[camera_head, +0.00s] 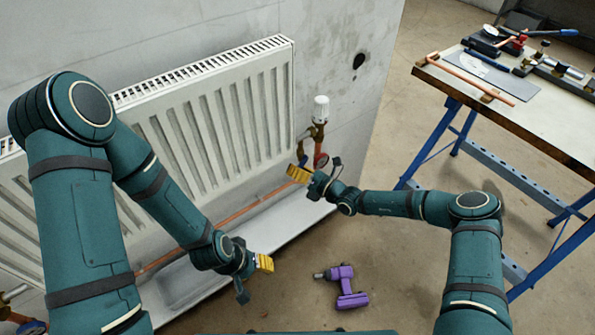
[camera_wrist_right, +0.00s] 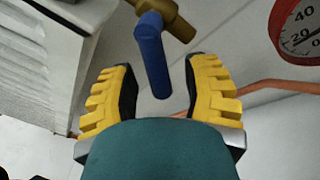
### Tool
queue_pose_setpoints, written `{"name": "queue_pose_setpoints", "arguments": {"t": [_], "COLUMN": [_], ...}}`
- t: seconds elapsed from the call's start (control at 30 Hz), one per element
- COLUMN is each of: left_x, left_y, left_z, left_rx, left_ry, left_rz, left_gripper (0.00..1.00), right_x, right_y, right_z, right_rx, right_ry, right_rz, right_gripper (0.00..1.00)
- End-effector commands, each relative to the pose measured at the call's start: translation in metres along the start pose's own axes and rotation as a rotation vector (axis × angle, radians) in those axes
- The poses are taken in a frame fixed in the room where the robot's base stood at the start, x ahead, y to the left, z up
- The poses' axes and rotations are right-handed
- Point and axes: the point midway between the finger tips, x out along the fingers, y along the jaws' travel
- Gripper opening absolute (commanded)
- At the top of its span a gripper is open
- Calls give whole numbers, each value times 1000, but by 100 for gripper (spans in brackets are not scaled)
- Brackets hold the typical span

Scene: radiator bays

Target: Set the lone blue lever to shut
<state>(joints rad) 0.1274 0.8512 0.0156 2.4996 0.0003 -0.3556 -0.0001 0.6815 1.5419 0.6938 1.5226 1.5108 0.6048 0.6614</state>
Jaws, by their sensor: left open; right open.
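The blue lever (camera_wrist_right: 152,58) shows in the right wrist view, fixed to a brass valve body (camera_wrist_right: 176,20) and slanting down from it. Its free end lies between the two yellow finger pads of my right gripper (camera_head: 315,172), with gaps visible on both sides. My right gripper is open, just below the valve and the white radiator knob (camera_head: 320,108) in the head view. I cannot make out the lever clearly in the head view. My left gripper (camera_head: 254,277) is open and empty, low in front of the radiator (camera_head: 215,130).
A red-rimmed gauge (camera_wrist_right: 300,30) sits close to the right of the lever. A copper pipe (camera_head: 235,217) runs along under the radiator. A purple drill (camera_head: 346,287) lies on the floor.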

Motion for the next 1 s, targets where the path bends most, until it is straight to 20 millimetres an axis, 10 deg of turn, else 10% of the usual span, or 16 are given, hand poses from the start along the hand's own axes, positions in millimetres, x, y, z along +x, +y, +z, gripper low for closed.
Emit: {"name": "queue_pose_setpoints", "arguments": {"t": [0.2,0.33,1.0], "left_x": [0,0,-4], "left_y": [0,0,2], "left_z": [0,0,0], "left_rx": [0,0,0], "left_ry": [0,0,-2], "left_rz": [0,0,0], "left_gripper": [47,47,47], "right_x": [0,0,3], "right_y": [0,0,20], "right_z": [0,0,6], "right_rx": [0,0,427], "right_ry": [0,0,-88], "right_rz": [0,0,84], "right_gripper": [46,1,0]}}
